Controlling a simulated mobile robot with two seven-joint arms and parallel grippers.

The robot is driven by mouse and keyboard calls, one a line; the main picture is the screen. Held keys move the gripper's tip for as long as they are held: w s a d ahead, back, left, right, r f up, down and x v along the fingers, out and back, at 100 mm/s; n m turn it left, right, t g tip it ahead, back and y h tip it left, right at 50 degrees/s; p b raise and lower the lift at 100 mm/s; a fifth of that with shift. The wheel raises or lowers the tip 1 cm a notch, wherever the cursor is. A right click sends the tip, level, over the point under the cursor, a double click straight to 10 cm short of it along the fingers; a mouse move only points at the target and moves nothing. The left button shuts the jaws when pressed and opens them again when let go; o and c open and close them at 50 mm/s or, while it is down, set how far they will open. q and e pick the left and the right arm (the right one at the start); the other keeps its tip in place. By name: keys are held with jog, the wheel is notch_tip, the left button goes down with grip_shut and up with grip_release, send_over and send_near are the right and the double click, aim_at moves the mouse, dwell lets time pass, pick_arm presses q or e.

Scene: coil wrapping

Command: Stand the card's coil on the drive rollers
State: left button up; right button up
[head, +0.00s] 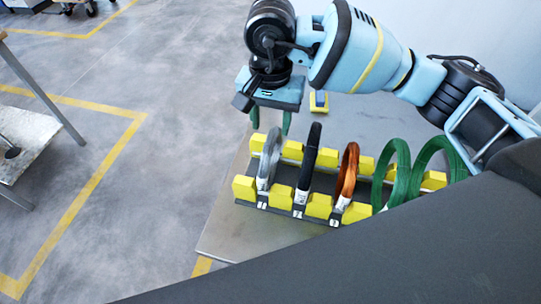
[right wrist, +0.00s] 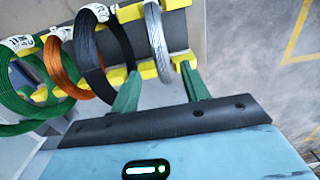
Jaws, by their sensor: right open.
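Several coils stand upright in a rack (head: 268,213) with yellow blocks: a silver coil (head: 263,165), a black coil (head: 308,160), a copper-orange coil (head: 347,172) and green coils (head: 378,180) at the right. My right gripper (head: 270,124) is open and empty, its green fingers pointing down just above and behind the silver coil. In the right wrist view, the silver coil (right wrist: 155,42) lies beyond the gap between the fingertips (right wrist: 160,76), with the black coil (right wrist: 90,60) to its left. No card or drive rollers can be made out. My left gripper is out of view.
The rack stands on a grey table (head: 222,232) whose left edge is bare. A small yellow-and-dark block (head: 319,102) lies behind the rack.

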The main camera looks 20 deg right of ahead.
aim_at(270, 137)
jog(key=shift+w+f, duration=0.1)
jog(key=shift+f, duration=0.55)
jog(key=shift+f+p, duration=0.4)
jog(key=shift+f, duration=2.15)
grip_shut()
jog(key=shift+r, duration=0.1)
